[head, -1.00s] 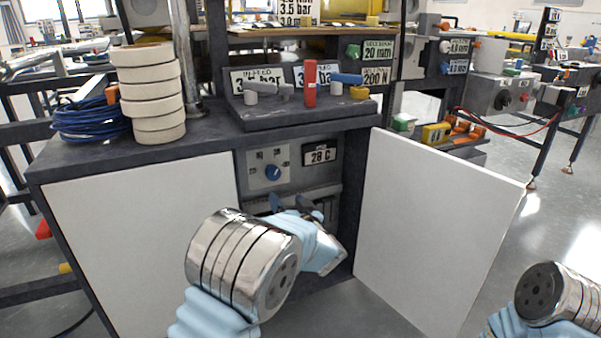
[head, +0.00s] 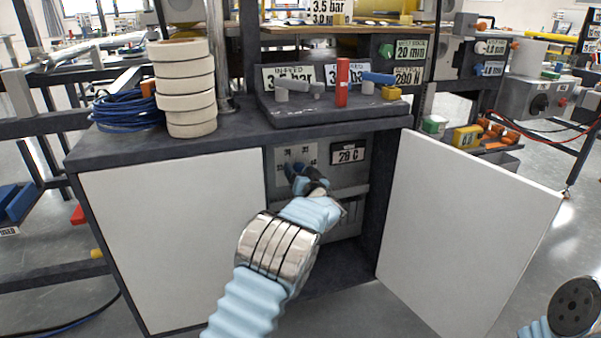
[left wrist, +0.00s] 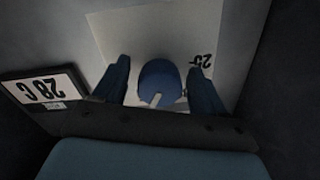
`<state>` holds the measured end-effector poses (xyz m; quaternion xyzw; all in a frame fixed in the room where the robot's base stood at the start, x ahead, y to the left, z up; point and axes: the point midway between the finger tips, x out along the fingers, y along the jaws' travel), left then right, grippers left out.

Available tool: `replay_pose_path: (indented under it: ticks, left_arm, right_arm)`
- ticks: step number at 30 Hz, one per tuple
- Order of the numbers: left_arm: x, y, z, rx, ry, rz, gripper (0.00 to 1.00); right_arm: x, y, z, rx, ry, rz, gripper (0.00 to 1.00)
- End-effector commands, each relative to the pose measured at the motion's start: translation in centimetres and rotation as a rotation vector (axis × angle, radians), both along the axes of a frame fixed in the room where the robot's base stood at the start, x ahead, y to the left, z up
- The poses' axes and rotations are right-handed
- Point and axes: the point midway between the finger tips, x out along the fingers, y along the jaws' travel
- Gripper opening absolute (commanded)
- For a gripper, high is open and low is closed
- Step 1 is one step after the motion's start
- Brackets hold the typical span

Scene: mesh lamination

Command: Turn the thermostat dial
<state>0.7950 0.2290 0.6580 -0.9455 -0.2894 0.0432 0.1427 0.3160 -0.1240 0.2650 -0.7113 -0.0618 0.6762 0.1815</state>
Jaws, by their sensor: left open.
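The thermostat dial is a round blue knob (left wrist: 160,82) with a white pointer mark, seen in the left wrist view on a pale scale plate (left wrist: 130,35). My left gripper (left wrist: 158,85) is open, with one finger on each side of the dial; small gaps show, and I cannot tell whether either finger touches it. In the head view my left gripper (head: 296,172) reaches into the open cabinet and hides the dial. The display (head: 348,152) right of the dial plate reads 28 C. My right gripper is out of view; only part of that arm shows at the lower right.
The cabinet's open white door (head: 465,235) stands to the right of my left arm. A closed white panel (head: 180,240) is on the left. The dark cabinet top holds a stack of pale rolls (head: 187,90), a blue cable coil (head: 128,110) and a lever block (head: 330,112).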

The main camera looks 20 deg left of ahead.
Motion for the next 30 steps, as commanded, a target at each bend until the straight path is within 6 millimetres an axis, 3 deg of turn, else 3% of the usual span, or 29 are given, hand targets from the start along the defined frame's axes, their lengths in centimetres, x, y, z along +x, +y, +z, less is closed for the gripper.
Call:
replay_pose_path:
  ticks: [6, 16, 30]
  left_arm:
    - [-0.01, 0.01, -0.01, 0.000, 0.000, 0.000, 0.68]
    - [-0.03, 0.00, -0.02, -0.001, 0.001, 0.000, 0.17]
    - [-0.01, 0.05, -0.22, -0.101, -0.065, 0.001, 0.17]
  right_arm:
    - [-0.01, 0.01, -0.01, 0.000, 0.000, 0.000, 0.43]
    - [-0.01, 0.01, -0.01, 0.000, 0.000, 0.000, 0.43]
    - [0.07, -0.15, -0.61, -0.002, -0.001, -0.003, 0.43]
